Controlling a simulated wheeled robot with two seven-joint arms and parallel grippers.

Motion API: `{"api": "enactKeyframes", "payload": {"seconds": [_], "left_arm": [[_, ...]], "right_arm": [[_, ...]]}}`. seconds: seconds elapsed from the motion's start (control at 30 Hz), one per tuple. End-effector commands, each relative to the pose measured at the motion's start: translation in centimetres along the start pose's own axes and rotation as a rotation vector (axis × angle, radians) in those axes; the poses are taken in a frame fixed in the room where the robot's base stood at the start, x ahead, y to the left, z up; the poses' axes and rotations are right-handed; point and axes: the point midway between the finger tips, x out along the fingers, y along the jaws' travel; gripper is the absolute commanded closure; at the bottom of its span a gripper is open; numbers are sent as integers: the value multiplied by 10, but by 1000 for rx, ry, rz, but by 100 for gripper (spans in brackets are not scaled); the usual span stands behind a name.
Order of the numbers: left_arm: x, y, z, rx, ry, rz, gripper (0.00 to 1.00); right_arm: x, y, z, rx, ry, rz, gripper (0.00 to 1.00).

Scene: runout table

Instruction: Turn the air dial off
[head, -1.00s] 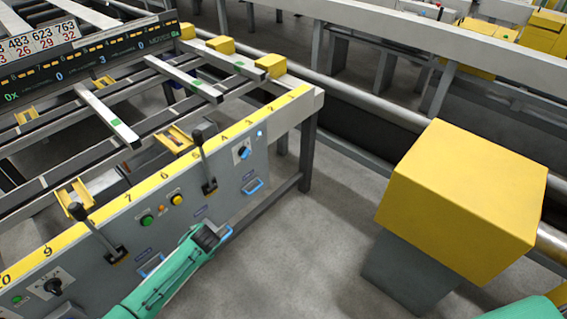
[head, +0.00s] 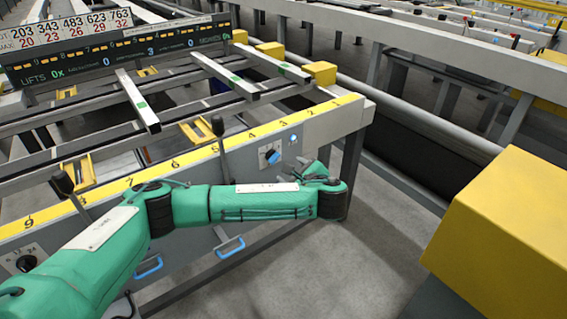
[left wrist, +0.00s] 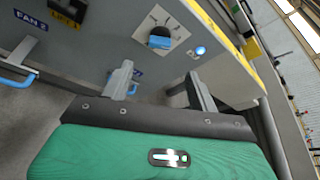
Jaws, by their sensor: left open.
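A dial with a black-and-blue knob (head: 270,157) is set in the grey front panel, below the yellow numbered strip. It also shows in the left wrist view (left wrist: 159,38), on a pale plate with position marks; I cannot read its name. A lit blue lamp (left wrist: 200,51) sits beside it. My left arm reaches across the panel, and my left gripper is just right of and below the dial in the head view. In the left wrist view my left gripper (left wrist: 161,82) is open and empty, its fingers apart and short of the knob. My right gripper is out of view.
Black-knobbed levers (head: 219,130) stand up from the panel. Blue handles (head: 148,267) stick out below. Another dial (head: 25,263) is at the far left. A large yellow block (head: 505,235) stands at the right, with clear floor (head: 370,250) between.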

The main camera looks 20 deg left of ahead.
Motion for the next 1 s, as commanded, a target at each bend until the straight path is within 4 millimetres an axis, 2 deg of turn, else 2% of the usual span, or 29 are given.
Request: {"api": "enactKeyframes", "payload": {"seconds": [0.3,0.5,0.7,1.0], "left_arm": [[69,1,0,-2,-4,2,40],[102,1,-1,-3,-1,2,40],[118,0,-1,-2,1,0,40],[120,0,0,-2,2,0,40]], "right_arm": [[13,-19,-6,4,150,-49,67],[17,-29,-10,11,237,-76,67],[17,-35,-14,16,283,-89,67],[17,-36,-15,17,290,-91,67]]}}
